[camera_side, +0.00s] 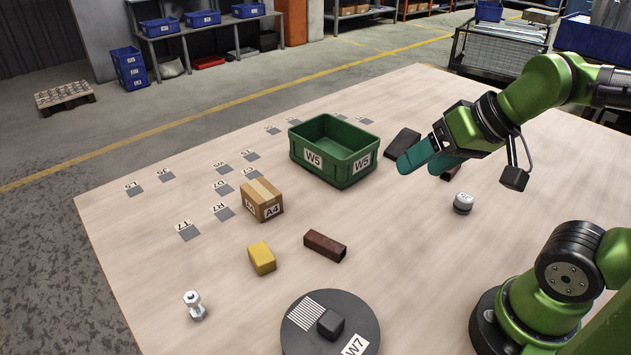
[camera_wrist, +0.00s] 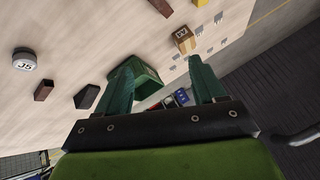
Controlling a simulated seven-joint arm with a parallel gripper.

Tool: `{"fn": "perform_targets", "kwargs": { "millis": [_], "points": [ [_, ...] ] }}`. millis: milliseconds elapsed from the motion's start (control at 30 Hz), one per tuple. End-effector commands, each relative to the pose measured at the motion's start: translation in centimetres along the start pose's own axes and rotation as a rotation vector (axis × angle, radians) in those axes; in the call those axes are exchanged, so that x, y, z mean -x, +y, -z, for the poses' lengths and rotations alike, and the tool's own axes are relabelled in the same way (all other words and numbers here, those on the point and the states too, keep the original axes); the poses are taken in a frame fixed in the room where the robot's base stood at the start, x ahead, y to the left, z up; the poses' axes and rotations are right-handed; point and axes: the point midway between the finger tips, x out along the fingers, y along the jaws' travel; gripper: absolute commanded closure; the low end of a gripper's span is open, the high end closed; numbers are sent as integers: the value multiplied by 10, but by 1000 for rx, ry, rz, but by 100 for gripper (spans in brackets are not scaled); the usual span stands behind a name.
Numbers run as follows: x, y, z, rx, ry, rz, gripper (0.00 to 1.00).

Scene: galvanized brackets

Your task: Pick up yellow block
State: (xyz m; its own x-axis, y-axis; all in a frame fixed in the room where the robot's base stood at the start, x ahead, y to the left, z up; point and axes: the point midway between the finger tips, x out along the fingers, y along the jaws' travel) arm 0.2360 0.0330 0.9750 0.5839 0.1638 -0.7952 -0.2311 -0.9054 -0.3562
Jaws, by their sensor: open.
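The yellow block (camera_side: 262,258) lies on the wooden table in the side view, between the cardboard box and the white bolt. In the wrist view a small part of a yellow object (camera_wrist: 200,3) shows at the top edge. My gripper (camera_side: 415,160) is raised above the table at the right of the green bin, far from the yellow block. Its teal fingers are apart and nothing is between them; they also show in the wrist view (camera_wrist: 163,80).
A green bin (camera_side: 364,153), a cardboard box (camera_side: 262,209), a brown bar (camera_side: 325,246), a dark block (camera_side: 402,143), a white-topped cylinder (camera_side: 463,203) and a bolt (camera_side: 194,306) stand on the table. A dark round turntable (camera_side: 305,337) with a black block is at the front. Table space left of the yellow block is clear.

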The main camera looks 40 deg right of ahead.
Motion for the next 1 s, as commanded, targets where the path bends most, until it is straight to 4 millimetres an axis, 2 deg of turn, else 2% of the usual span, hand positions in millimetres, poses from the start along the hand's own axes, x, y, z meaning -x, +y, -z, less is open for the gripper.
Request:
{"fn": "perform_targets", "kwargs": {
  "millis": [333, 433, 567, 767, 1000],
  "points": [
    [-4, 0, -2, 1, -18, -5, 28],
    [-18, -2, -5, 17, -75, -26, 28],
    [-41, -21, 4, 134, -170, -72, 28],
    [-89, -68, 19, 682, -369, -73, 28],
    [-154, -128, 22, 1514, -587, 127, 28]
  ]
}}
